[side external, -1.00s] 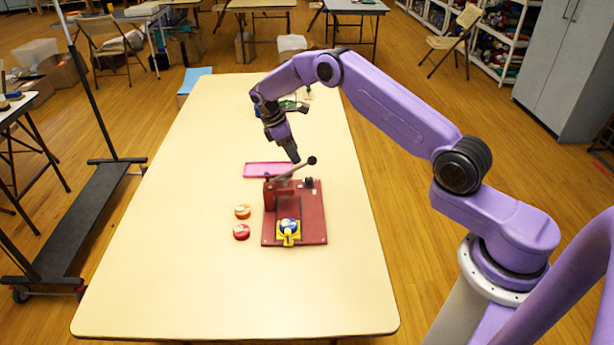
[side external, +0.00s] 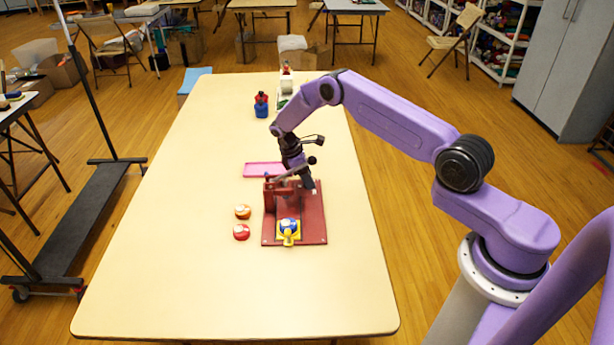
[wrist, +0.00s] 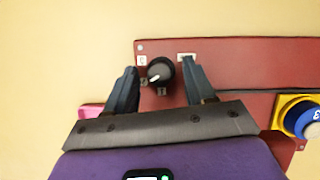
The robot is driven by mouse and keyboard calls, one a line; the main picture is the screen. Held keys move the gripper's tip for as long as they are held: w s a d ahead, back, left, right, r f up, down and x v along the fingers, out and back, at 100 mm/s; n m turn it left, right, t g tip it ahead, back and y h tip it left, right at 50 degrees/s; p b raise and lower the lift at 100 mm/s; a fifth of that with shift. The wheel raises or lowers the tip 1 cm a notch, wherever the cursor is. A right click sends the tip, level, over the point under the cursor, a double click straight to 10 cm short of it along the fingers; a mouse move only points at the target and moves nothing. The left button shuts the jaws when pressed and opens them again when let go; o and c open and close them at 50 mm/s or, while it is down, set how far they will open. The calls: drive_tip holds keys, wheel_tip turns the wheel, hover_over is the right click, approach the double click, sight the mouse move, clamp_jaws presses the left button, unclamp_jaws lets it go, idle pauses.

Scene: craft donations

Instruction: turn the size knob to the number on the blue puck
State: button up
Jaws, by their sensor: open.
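The size knob (wrist: 160,70) is round and black, on the red base of the press, with a white pointer mark toward the lower left. Small pale labels sit around it; their figures are too small to read surely. My gripper (wrist: 160,73) is open, one finger on each side of the knob; contact is not clear. In the side view my gripper (side external: 308,184) is low over the base's far right and hides the knob. The blue puck (wrist: 303,121) sits in a yellow holder (wrist: 284,102), partly cut off; its white figure looks like a 3. It also shows in the side view (side external: 288,225).
The red press base (side external: 313,228) carries a lever with a black ball (side external: 312,160) close to my gripper. A pink tray (side external: 258,169) lies behind it. An orange puck (side external: 242,211) and a red puck (side external: 241,231) lie left. The near table is clear.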

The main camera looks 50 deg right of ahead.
clamp_jaws()
drive_tip(key=shift+m, duration=0.3)
drive_tip(key=m, duration=0.2)
drive_tip(key=m+g+y, duration=0.1)
drive_tip(key=m, duration=0.1)
drive_tip(key=shift+w+d+m, duration=0.15)
drive_tip(key=shift+m, duration=0.25)
drive_tip(key=m+y, duration=0.1)
drive_tip(key=m, duration=0.2)
drive_tip(key=m+y, duration=0.1)
drive_tip(key=m, duration=0.2)
drive_tip(key=shift+d+g+y, duration=0.15)
drive_tip(key=shift+g+y, duration=0.15)
drive_tip(key=shift+y, duration=0.1)
drive_tip(key=shift+m, duration=0.3)
unclamp_jaws()
